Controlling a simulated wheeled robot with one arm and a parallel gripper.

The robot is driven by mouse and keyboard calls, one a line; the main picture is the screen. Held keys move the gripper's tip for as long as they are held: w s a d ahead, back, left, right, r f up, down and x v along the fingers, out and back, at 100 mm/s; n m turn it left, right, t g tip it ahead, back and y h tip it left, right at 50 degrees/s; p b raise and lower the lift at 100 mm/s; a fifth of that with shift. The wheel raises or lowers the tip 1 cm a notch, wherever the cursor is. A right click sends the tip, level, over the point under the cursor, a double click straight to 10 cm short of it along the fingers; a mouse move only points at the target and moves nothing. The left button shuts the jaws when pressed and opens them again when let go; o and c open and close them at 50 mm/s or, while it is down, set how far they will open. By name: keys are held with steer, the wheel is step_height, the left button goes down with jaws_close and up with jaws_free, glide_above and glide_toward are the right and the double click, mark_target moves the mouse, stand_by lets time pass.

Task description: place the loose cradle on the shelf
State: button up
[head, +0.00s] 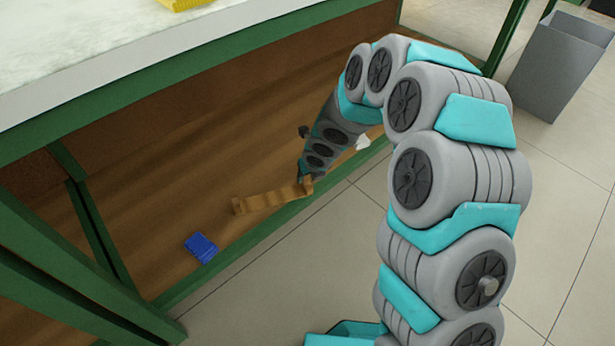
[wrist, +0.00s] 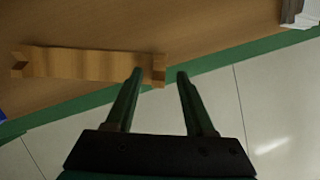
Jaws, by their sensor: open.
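The wooden cradle (head: 265,199), a light brown bar with raised ends, lies on the brown shelf (head: 150,215) under the bench, close to its green front edge. In the wrist view the cradle (wrist: 90,64) stretches to the left, its right end (wrist: 159,70) showing between my fingertips. My gripper (wrist: 160,76) is open, its left finger partly in front of the cradle near that end. In the head view my gripper (head: 306,179) is at the cradle's right end, mostly hidden by my wrist. I cannot tell whether the fingers touch the cradle.
A blue block (head: 202,247) lies on the shelf to the left of the cradle. A small white object (head: 362,142) lies to the right. The green front edge (head: 262,232) and bench legs bound the shelf. A yellow object (head: 184,4) sits on the benchtop. A grey bin (head: 562,65) stands on the floor.

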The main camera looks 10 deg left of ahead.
steer(key=s+d+r+m+g+h+p, duration=0.1)
steer(key=s+d+r+m+h, duration=0.1)
steer(key=s+d+r+m, duration=0.75)
steer(key=s+d+r+m+g+h+p, duration=0.1)
steer(key=s+d+r+m+h, duration=0.1)
steer(key=s+d+r+m, duration=0.65)
steer(key=s+d+r+m+g+y, duration=0.1)
steer(key=s+d+r+m+g, duration=0.1)
steer(key=s+m, duration=0.8)
steer(key=s+d+r+m+g+y, duration=0.1)
steer(key=s+r+m, duration=0.4)
steer(key=s+m, duration=0.5)
steer(key=d+m, duration=0.1)
steer(key=m, duration=0.2)
steer(key=shift+s+d+g, duration=0.15)
steer(key=shift+d+g, duration=0.15)
steer(key=shift+g, duration=0.1)
step_height(320, 180, up, 7)
steer(key=p, duration=0.7)
